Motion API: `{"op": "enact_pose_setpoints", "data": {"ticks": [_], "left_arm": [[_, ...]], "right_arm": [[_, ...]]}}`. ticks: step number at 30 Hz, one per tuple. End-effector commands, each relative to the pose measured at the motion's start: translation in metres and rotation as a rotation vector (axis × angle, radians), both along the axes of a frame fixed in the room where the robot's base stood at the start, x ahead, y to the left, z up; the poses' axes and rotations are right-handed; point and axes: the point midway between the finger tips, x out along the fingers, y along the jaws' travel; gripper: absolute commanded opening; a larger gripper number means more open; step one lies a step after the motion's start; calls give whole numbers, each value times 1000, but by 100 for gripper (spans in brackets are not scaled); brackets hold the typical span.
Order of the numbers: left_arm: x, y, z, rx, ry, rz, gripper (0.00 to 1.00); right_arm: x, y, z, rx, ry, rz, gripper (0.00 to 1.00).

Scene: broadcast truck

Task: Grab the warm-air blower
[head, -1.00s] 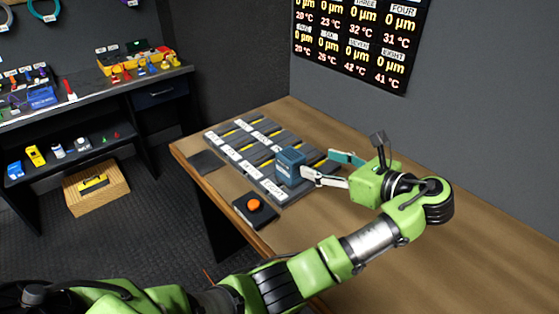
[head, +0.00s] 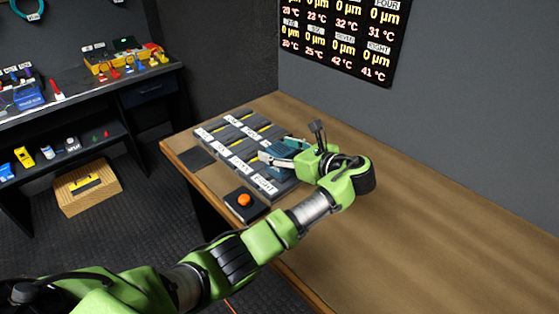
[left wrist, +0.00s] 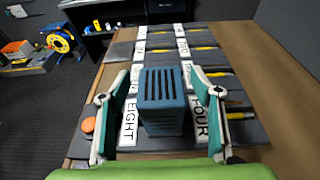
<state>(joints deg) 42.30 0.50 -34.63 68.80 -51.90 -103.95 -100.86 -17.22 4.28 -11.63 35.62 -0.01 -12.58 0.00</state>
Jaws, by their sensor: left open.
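The warm-air blower, a blue box with a slatted face, stands at the near end of the grey labelled slot panel. It shows in the left wrist view (left wrist: 163,97) between the two fingers of my left gripper (left wrist: 160,85). The fingers are apart on either side of it, with a visible gap at each side. In the head view the blower (head: 280,163) is largely hidden by my left gripper (head: 280,150). My right gripper is not in view.
The slot panel (head: 228,130) lies on a wooden table (head: 400,190), with an orange button (head: 245,200) on a black box at its near edge. A display board (head: 340,35) hangs on the wall behind. The table's right side is clear. A shelf stands at the left.

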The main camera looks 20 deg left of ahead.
Motion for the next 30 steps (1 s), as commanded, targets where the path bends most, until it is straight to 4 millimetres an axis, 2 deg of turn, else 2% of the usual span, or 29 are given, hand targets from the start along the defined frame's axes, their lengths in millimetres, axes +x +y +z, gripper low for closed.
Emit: {"op": "enact_pose_setpoints", "data": {"ticks": [6, 7, 12, 13, 14, 15, 23, 26, 30], "left_arm": [[1, 1, -1, -1, 0, -2, 58], [1, 1, -1, -1, 0, -2, 56], [1, 1, -1, -1, 0, -1, 12], [1, 1, -1, -1, 0, -1, 6], [1, 1, -1, -1, 0, -1, 6], [1, 1, 1, 0, -3, -1, 1], [1, 1, 2, 0, -4, -1, 1], [1, 1, 8, -1, -5, 0, 1], [2, 0, 25, -1, -9, -1, 1]], "right_arm": [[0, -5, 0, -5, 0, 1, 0], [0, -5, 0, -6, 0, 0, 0], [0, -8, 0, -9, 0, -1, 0], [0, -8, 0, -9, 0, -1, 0], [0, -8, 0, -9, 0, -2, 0], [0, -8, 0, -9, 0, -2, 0], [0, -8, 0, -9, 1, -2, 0], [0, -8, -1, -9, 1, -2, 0], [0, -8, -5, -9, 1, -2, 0]]}}
